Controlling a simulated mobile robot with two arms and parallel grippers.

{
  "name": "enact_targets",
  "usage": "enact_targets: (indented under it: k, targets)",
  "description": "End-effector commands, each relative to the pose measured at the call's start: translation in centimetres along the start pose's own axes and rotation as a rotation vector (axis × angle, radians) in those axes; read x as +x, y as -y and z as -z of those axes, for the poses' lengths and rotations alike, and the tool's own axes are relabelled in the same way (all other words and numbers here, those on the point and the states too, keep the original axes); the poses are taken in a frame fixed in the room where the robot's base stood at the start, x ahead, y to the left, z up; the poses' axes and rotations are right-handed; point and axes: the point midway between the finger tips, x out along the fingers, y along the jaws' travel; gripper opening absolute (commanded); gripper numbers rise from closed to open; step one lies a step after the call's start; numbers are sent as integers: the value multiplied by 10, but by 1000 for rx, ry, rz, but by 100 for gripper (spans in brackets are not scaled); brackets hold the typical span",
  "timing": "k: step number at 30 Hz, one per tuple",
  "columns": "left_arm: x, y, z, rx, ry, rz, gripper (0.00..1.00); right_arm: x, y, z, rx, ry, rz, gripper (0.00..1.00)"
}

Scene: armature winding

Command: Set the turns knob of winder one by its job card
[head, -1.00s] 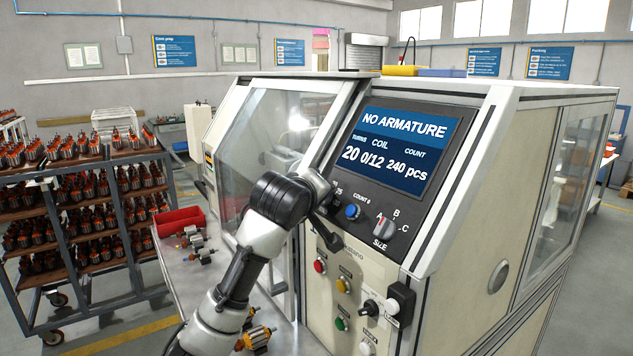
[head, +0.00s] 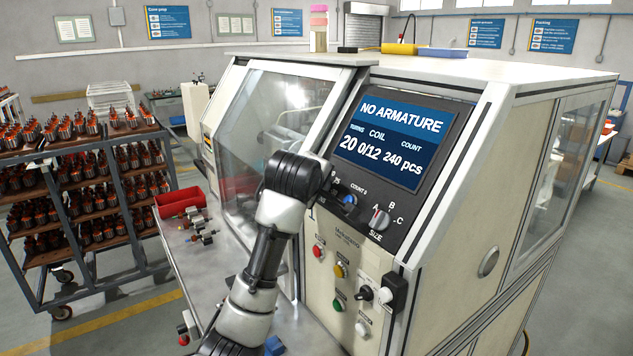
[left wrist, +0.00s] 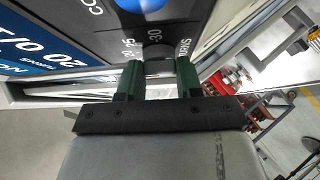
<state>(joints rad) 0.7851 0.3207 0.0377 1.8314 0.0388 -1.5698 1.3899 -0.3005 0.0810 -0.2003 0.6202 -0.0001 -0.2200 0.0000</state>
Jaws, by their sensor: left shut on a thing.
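The winder's screen (head: 395,137) reads NO ARMATURE, turns 20, coil 0/12, count 240 pcs. In the head view my left arm hides the turns knob and most of the gripper. I cannot make out a job card. My right gripper is in neither view.
The blue count knob (head: 349,201) and the size selector (head: 380,220) are close to the right of my gripper. Red, yellow and green buttons lie below. A red bin (head: 180,202) and several armatures are on the side table; a loaded rack (head: 85,190) stands left.

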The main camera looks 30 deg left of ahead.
Motion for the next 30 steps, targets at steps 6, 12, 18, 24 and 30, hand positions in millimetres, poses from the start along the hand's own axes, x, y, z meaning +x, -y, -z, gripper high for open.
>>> enact_targets:
  k: [6,12,18,24,30]
  targets:
    - [1,2,-1,1,3,4,43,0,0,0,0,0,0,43]
    - [1,1,-1,1,2,2,61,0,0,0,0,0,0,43]
    - [0,0,0,1,1,0,61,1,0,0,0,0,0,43]
    - [-20,2,-2,1,0,-6,61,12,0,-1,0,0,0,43]
    - [-62,2,-2,0,1,-8,61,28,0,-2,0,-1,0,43]
